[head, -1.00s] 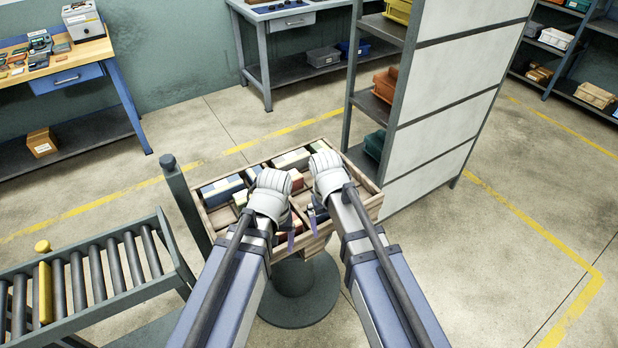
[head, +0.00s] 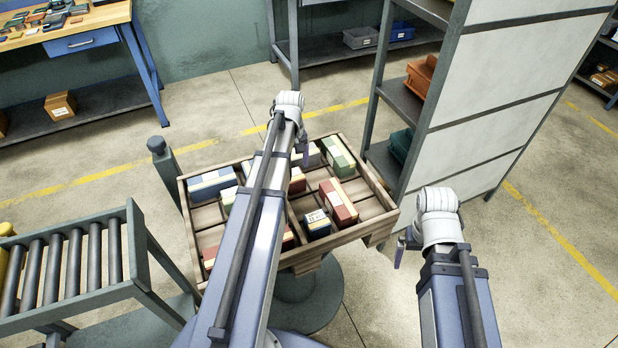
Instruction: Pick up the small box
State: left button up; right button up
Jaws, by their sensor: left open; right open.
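A small dark blue box with a pale labelled top (head: 317,222) sits in a compartment of the wooden tray (head: 386,218), near its front middle. It is the smallest box I can make out, beside a red and cream box (head: 338,202). My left gripper (head: 304,152) hangs below its wrist over the back middle of the tray, beyond the small box. It is open and appears empty; its fingertips are partly hidden. My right gripper (head: 401,252) is open and empty, just off the tray's right front corner. My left arm hides part of the tray.
The tray stands on a round pedestal and holds several other boxes, including a blue and white one (head: 211,184) and a green and cream one (head: 338,156). A roller conveyor (head: 70,262) is at the left. A tall shelf rack (head: 460,110) stands behind right. Floor at right is clear.

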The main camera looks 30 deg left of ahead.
aim_at(294, 175)
pick_arm(q)
jog(key=shift+w+a+f+b, duration=0.1)
jog(key=shift+f+b, duration=1.9)
jog(key=shift+w+a+f+b, duration=0.1)
jog(key=shift+f+b, duration=1.85)
jog(key=shift+b, duration=0.05)
jog(key=shift+r, duration=0.1)
jog(key=shift+c, duration=0.2)
grip_shut()
